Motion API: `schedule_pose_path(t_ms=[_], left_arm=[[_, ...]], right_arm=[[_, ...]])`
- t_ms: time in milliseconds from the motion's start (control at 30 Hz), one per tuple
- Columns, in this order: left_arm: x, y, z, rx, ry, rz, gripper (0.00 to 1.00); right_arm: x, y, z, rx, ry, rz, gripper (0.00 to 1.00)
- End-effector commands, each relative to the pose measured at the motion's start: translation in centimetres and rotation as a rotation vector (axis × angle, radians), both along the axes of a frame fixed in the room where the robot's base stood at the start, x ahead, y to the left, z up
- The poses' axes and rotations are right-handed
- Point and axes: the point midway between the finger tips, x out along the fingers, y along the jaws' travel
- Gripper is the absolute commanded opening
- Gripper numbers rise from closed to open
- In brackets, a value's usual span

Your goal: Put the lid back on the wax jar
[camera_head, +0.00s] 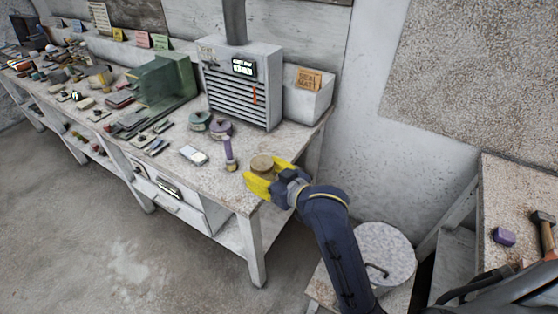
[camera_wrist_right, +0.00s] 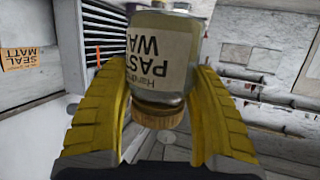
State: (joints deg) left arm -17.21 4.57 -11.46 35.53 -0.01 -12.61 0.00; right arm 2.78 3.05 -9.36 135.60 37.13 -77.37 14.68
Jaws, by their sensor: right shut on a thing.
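The wax jar (camera_wrist_right: 160,45) fills the middle of the right wrist view, its pale "PASTE WAX" label upside down in that picture. A round tan wooden lid (camera_wrist_right: 158,115) is at its mouth end; it shows in the head view as a tan disc (camera_head: 262,162) facing up. I cannot tell how fully the lid is seated. My right gripper (camera_head: 268,178) has its yellow fingers on both sides of the jar, shut on it, near the bench's right front corner. A finger hides the jar's base in the head view. My left gripper is out of view.
The bench (camera_head: 215,180) holds a purple-handled tool (camera_head: 228,153), round tins (camera_head: 221,130), a white device (camera_head: 193,155) and a slatted heater (camera_head: 241,88). A green box (camera_head: 165,88) and many small items crowd its left. A lidded bin (camera_head: 385,250) stands right of the bench.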

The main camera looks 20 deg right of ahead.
Motion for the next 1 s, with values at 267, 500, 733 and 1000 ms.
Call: schedule_pose_path(t_ms=[267,500,733,1000], left_arm=[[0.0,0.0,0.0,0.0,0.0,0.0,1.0],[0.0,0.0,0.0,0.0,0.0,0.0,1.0],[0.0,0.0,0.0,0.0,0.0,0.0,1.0],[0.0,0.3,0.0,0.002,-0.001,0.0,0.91]], right_arm=[[-0.2,4.1,-1.3,-0.003,0.0,0.196,0.12],[-0.3,6.1,-1.7,0.0,-0.002,0.286,0.12],[-0.4,6.5,-1.9,0.001,-0.002,0.306,0.12],[-0.4,6.5,-1.9,0.001,-0.001,0.305,0.0]])
